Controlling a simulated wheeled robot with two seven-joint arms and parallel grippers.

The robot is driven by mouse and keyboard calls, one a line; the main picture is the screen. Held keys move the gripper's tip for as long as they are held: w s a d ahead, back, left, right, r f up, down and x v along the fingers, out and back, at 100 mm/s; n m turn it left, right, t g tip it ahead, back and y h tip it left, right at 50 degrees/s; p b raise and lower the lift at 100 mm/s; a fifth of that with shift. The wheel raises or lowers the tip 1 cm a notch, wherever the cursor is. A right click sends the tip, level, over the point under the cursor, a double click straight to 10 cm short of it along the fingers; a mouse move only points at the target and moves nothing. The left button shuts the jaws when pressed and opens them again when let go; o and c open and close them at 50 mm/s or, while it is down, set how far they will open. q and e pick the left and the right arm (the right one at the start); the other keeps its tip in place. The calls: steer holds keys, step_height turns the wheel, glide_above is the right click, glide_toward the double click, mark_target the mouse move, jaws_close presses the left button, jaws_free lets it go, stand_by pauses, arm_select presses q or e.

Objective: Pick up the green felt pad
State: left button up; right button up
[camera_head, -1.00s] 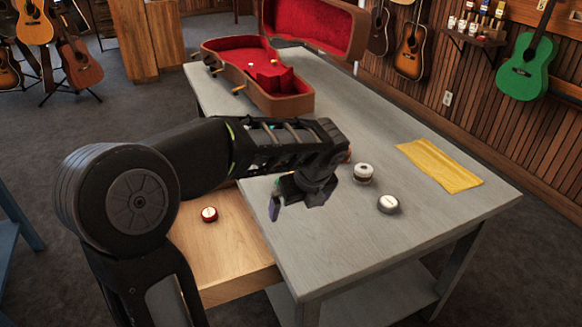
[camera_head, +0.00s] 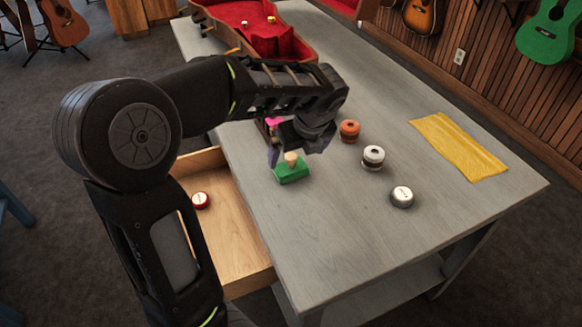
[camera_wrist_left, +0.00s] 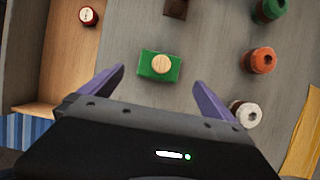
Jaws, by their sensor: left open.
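The green felt pad (camera_head: 290,174) lies on the grey workbench, with a round pale wooden knob on top. In the left wrist view the pad (camera_wrist_left: 147,70) appears between and beyond my fingertips. My left gripper (camera_head: 300,152) is open and empty, above and close to the pad, with one purple finger (camera_wrist_left: 103,84) on each side of it in the wrist view. The head view does not show clearly how high the fingers are above the bench. My right gripper is not in view.
An orange spool (camera_head: 349,131), white spool (camera_head: 373,158) and silver tin (camera_head: 402,197) stand right of the pad. A yellow cloth (camera_head: 458,147) lies farther right. An open drawer (camera_head: 235,245) holds a red-rimmed tin (camera_head: 200,200). A red-lined case (camera_head: 262,35) is at the back.

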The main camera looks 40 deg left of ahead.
mark_target(294, 161)
arm_select(q)
steer(key=shift+x, duration=0.85)
steer(key=shift+x, duration=2.65)
steer(key=shift+c, duration=0.4)
steer(key=shift+r, duration=0.1)
steer(key=c, duration=1.4)
